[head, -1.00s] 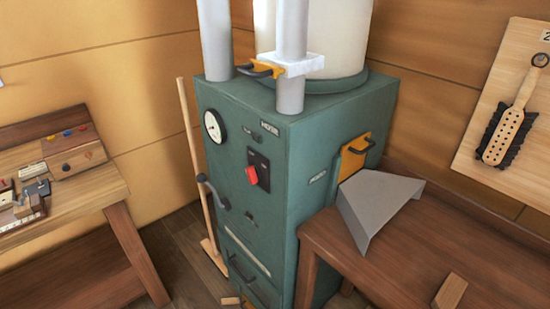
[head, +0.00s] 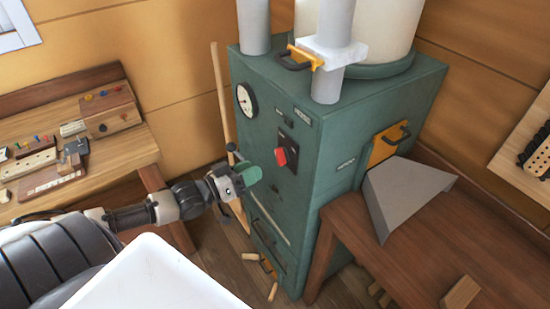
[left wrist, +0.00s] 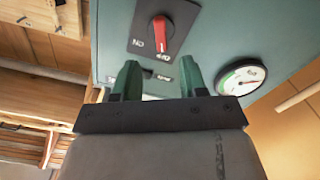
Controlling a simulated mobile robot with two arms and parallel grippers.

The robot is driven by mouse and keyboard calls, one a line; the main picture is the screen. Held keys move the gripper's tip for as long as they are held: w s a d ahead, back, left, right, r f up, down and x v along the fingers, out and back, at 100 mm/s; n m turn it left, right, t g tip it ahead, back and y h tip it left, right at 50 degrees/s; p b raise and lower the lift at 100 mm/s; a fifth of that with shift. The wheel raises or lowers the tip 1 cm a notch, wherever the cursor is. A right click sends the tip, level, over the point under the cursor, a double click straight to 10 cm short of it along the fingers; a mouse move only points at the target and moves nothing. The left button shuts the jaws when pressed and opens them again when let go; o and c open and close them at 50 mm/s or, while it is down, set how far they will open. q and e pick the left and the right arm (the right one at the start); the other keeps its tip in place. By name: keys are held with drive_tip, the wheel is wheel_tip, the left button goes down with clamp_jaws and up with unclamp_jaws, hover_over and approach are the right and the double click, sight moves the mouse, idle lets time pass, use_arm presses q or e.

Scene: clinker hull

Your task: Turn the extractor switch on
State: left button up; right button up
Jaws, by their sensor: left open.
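The red rotary switch (head: 281,156) sits on a black plate on the front of the green cabinet (head: 345,120). In the left wrist view the red switch (left wrist: 159,34) shows beyond the fingers, with "ON" lettering upside down beside it. My left gripper (head: 252,176) has green fingers and is in front of the cabinet, a little left of and below the switch in the head view. In the left wrist view the gripper (left wrist: 160,72) is open, its two fingers apart with nothing between them. It looks apart from the switch. My right gripper is not in view.
A round gauge (head: 246,100) is on the cabinet front, up and left of the switch. A dark-handled lever (head: 233,150) is close to my left gripper. A workbench (head: 125,155) stands left; a wooden table with a grey metal chute (head: 400,195) stands right.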

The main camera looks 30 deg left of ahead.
sight(277, 159)
use_arm(q)
drive_tip(key=x, duration=0.6)
drive_tip(key=shift+p, duration=0.35)
drive_tip(key=shift+x, duration=0.75)
clamp_jaws()
